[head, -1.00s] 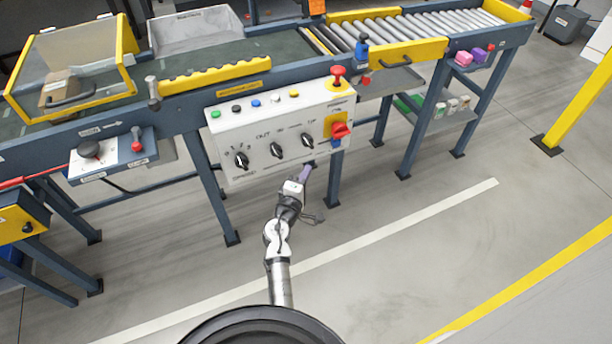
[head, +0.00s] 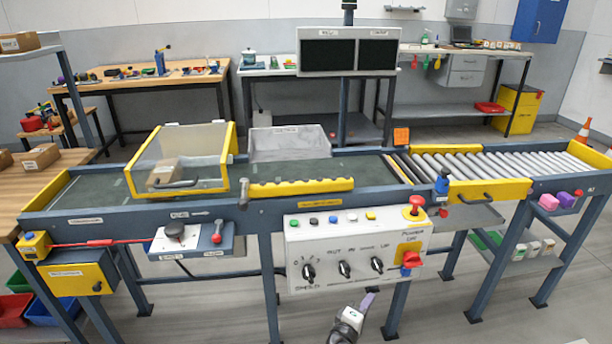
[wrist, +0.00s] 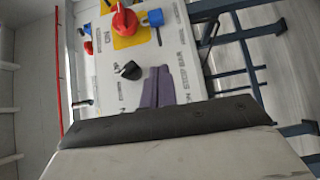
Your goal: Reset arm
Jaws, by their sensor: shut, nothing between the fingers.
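My gripper (head: 366,300) is at the bottom of the head view, in front of the lower edge of the white control panel (head: 330,264). Only the end of my arm shows there. In the wrist view, the purple fingers of my gripper (wrist: 157,86) are together and hold nothing. Beyond them are the panel face, a black knob (wrist: 129,70) and the red switch (wrist: 124,22) on its yellow plate. I cannot tell from the views how far the fingertips are from the panel.
A conveyor with steel rollers (head: 490,166) runs along the frame above the panel. Blue legs (head: 398,310) stand beside my gripper. Benches line the back wall.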

